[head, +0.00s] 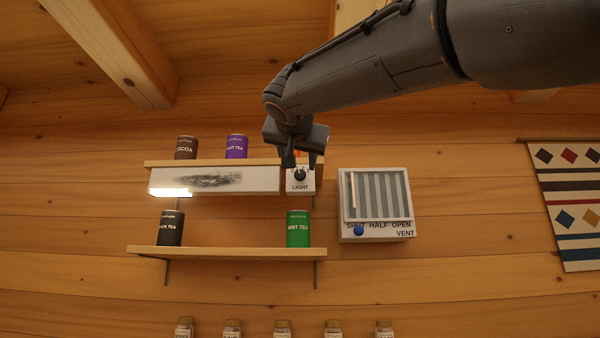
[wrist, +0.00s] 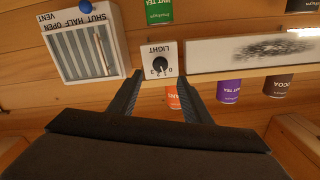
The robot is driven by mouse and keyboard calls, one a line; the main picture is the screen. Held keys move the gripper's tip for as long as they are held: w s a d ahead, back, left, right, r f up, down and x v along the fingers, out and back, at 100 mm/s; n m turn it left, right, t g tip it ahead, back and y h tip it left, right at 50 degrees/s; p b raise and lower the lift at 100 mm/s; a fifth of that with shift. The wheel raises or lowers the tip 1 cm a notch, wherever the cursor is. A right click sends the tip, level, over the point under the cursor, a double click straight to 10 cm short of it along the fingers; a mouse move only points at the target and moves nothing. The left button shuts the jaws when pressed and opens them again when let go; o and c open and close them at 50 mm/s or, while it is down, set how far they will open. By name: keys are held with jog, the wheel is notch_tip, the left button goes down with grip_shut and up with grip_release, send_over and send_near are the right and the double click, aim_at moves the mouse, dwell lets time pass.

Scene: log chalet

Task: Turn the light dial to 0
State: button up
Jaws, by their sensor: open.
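The light dial (head: 300,175) is a small black round knob on a white plate marked LIGHT, at the right end of the upper shelf. In the wrist view the dial (wrist: 160,64) shows upside down, with small digits beside it; I cannot tell for sure which digit its pointer marks. My gripper (head: 300,162) is open in front of the plate. In the wrist view my gripper (wrist: 159,80) has one finger on each side of the dial plate's near edge, with nothing held. I cannot tell whether a fingertip touches the dial.
A white panel (head: 215,181) left of the dial has a dark smear and a bright glow at its left end. A vent box (head: 402,229) with a blue knob (head: 359,230) hangs to the right. Tins, including mint tea (head: 298,228), stand on the shelves. An orange tin (wrist: 172,98) is partly hidden.

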aim_at(299, 173)
jog(key=w+p, duration=0.4)
jog(key=w, duration=0.3)
jog(key=shift+w+d, duration=0.1)
jog(key=shift+w, duration=0.25)
jog(key=c, duration=1)
jog(key=shift+c, duration=0.2)
jog(key=shift+n, duration=0.3)
jog(key=shift+n+b, duration=0.9)
jog(key=shift+n, duration=0.2)
jog(key=shift+n+b, duration=0.45)
jog(key=shift+n, duration=1.15)
